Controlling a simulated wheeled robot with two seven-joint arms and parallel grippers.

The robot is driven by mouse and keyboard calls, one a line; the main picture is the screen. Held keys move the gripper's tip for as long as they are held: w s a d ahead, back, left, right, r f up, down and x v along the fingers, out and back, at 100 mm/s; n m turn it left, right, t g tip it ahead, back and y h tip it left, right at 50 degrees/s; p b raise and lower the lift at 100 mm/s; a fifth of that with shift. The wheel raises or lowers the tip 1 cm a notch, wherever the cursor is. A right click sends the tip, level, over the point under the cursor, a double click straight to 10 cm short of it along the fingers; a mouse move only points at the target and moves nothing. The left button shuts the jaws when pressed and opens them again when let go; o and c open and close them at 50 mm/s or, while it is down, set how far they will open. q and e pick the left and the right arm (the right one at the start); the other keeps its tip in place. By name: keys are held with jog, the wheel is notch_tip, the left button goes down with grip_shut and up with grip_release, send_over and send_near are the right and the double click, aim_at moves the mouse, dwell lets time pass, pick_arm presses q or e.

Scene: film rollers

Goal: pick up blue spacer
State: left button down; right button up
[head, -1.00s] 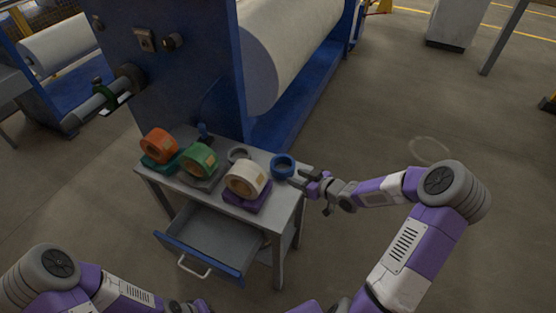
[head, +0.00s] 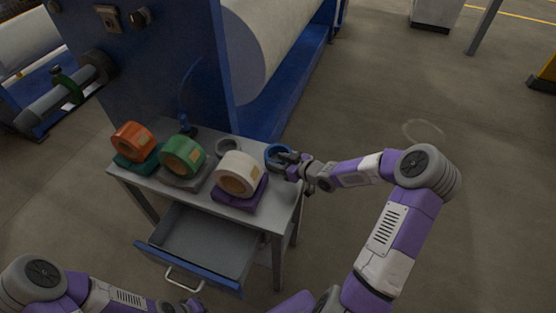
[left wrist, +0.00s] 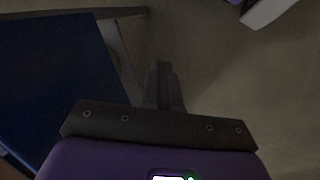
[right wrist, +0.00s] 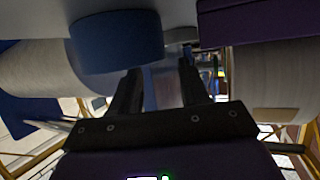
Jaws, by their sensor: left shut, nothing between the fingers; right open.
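The blue spacer (head: 271,153), a short ring, lies at the right end of the grey table. My right gripper (head: 290,160) is at the right side of the spacer and overlaps part of it in the head view. In the right wrist view the spacer (right wrist: 115,42) shows large, just beyond one fingertip. The right fingers (right wrist: 158,75) are apart, with nothing held between them; whether one touches the spacer I cannot tell. My left gripper (left wrist: 163,75) is shut and empty, low beside the blue drawer front.
The table (head: 222,222) also carries orange (head: 132,140), green (head: 183,156) and white (head: 240,173) rolls on coloured blocks, and a grey ring (head: 229,146). The drawer (head: 207,240) stands open at the front. A blue machine (head: 165,75) stands behind.

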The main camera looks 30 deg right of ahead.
aim_at(269, 159)
jog(key=b+x, duration=0.1)
jog(key=x, duration=0.2)
jog(key=shift+w+f, duration=0.15)
jog(key=shift+w, duration=0.05)
jog(key=shift+c, duration=0.2)
grip_shut()
jog(key=shift+s, duration=0.1)
